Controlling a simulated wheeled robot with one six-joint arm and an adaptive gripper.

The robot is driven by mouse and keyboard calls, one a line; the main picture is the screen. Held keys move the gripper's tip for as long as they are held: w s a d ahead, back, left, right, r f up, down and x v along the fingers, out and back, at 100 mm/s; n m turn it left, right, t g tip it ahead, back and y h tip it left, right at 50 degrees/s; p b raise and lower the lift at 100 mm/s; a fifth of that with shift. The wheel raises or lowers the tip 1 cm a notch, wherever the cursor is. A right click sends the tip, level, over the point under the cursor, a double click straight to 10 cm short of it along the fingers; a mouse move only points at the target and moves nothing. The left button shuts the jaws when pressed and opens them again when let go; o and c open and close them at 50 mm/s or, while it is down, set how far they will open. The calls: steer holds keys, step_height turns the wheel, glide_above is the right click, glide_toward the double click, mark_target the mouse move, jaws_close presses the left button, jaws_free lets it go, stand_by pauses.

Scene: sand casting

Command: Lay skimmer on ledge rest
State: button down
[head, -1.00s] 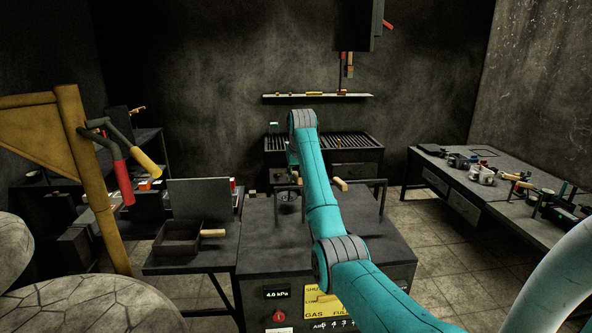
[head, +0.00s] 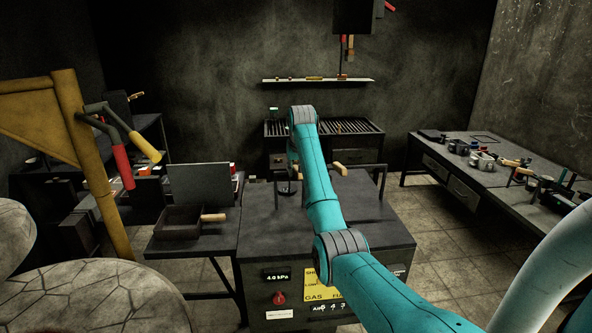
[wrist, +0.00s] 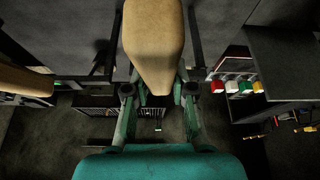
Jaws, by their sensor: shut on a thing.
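In the wrist view, my gripper (wrist: 158,96) is shut on a tan wooden handle (wrist: 154,42), apparently the skimmer's. The handle points toward the camera between the fingers. The skimmer's working end cannot be made out. In the head view my arm hides the gripper, over the dark furnace bench (head: 378,228). A tan handle end (head: 340,169) shows just right of the arm there. Dark bars stand at the bench's back, partly behind the arm. I cannot tell which part is the ledge rest.
A side table at left holds an open box (head: 178,223) with a tan handle beside it. Red and yellow handles (head: 122,168) hang on a yellow post (head: 92,165). A workbench (head: 450,160) with several tools stands at right. Open tiled floor (head: 430,250) lies between.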

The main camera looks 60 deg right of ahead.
steer(key=shift+f, duration=0.2)
stand_by(0.3)
steer(key=c, duration=0.9)
jaws_free()
steer(key=v, duration=1.2)
steer(key=shift+w, duration=0.1)
steer(key=shift+d, duration=0.1)
